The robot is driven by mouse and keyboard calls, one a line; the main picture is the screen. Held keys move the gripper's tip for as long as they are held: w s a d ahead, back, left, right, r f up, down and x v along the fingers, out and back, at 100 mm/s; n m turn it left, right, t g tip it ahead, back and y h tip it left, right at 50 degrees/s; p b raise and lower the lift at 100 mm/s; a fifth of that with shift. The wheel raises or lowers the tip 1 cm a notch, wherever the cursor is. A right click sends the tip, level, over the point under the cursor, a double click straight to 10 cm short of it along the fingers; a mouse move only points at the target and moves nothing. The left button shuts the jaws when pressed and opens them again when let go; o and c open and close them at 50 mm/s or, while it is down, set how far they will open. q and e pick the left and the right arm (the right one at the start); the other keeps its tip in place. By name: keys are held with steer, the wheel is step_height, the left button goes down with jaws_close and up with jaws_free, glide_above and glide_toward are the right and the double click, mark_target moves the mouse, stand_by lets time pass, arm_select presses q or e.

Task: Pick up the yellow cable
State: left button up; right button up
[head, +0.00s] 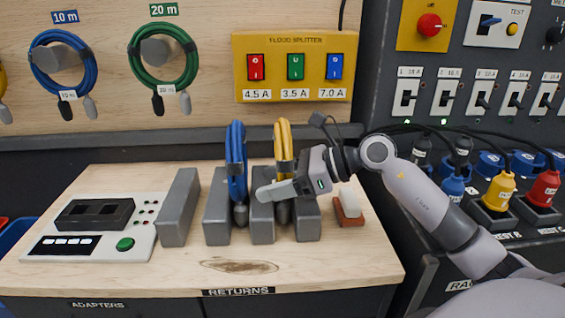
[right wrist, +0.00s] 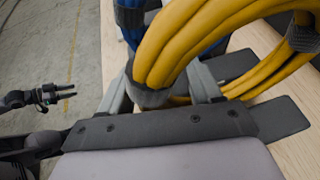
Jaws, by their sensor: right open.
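The yellow cable (head: 284,138) is a coil standing upright in the rack of grey blocks on the bench. My right gripper (head: 268,190) reaches in from the right at the front of the coil's lower part. In the right wrist view the yellow cable (right wrist: 205,38) fills the upper middle, with a dark wrap low on it. The open fingers of my right gripper (right wrist: 160,85) stand on either side of the wrapped part. Whether they touch it I cannot tell. A dark gripper, seemingly my left (right wrist: 57,96), shows far off at the left; its jaw state is unclear.
A blue coil (head: 236,160) stands in the rack just left of the yellow one. A grey block (head: 179,207) and a tester panel (head: 97,228) lie further left. A red-brown block with a white top (head: 348,206) sits right of the rack. The bench front is clear.

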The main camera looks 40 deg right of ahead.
jaws_close()
steer(key=shift+r, duration=0.15)
